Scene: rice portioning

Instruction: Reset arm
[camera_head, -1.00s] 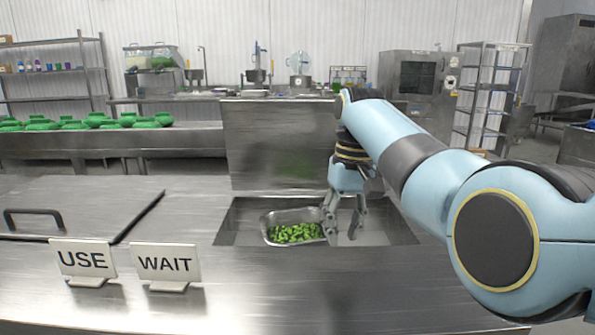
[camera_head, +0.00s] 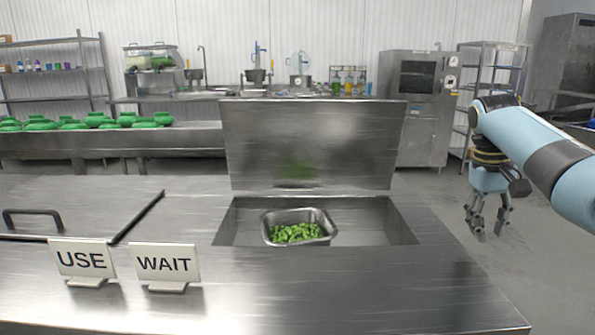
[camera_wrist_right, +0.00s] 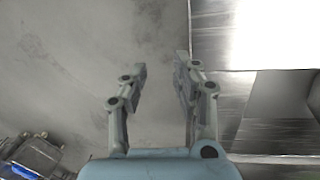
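My right gripper (camera_head: 488,222) hangs past the right edge of the steel counter, over the floor. It is open and empty, and in the right wrist view its two fingers (camera_wrist_right: 160,80) stand apart with bare floor between them. A metal pan (camera_head: 329,222) of green pieces (camera_head: 297,233) sits in the recessed well (camera_head: 375,222) of the counter, well to the left of the gripper. My left gripper is not in view.
A raised steel lid (camera_head: 310,145) stands behind the well. A closed lid with a black handle (camera_head: 35,213) lies at left. USE (camera_head: 82,260) and WAIT (camera_head: 165,263) signs stand in front. The counter's front right (camera_head: 420,290) is clear.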

